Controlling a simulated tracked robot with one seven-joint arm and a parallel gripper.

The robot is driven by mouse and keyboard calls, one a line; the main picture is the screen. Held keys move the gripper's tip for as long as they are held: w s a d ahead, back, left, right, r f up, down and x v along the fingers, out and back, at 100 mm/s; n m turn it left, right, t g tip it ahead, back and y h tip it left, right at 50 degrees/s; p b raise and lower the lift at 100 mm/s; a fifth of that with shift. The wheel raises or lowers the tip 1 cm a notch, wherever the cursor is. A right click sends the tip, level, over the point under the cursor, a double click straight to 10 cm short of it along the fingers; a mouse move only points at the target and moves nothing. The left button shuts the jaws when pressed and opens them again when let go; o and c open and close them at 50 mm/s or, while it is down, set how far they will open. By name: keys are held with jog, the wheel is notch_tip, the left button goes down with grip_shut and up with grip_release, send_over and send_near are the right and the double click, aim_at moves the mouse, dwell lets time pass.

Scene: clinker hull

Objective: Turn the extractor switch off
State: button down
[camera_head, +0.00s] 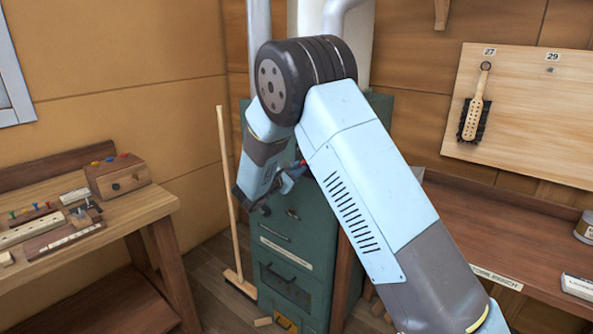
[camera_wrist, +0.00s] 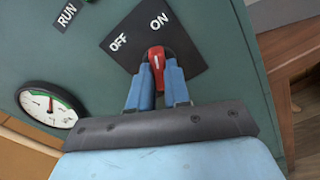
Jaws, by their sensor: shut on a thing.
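The extractor switch is a red knob (camera_wrist: 156,58) with a white pointer line, on a black plate (camera_wrist: 190,50) marked OFF and ON. In the wrist view the knob points up between the two labels, closer to ON. My gripper (camera_wrist: 158,78) has its blue fingers shut on the red knob, one on each side. In the head view my gripper (camera_head: 283,180) is at the upper front of the green cabinet (camera_head: 290,240). My arm hides much of the cabinet and most of the knob there.
A round gauge (camera_wrist: 48,104) and a RUN label (camera_wrist: 67,15) are left of the switch. A broom (camera_head: 228,200) leans beside the cabinet. A wooden bench (camera_head: 120,218) with small parts stands at left, another bench (camera_head: 500,235) at right below a brush board (camera_head: 530,120).

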jog(key=n, duration=1)
jog(key=shift+r, duration=0.2)
jog(key=shift+n, duration=0.4)
jog(key=c, duration=1.1)
grip_release()
jog(key=shift+f, duration=0.15)
jog(key=v, duration=1.3)
jog(key=shift+s+a, duration=0.25)
jog(key=shift+a, duration=0.05)
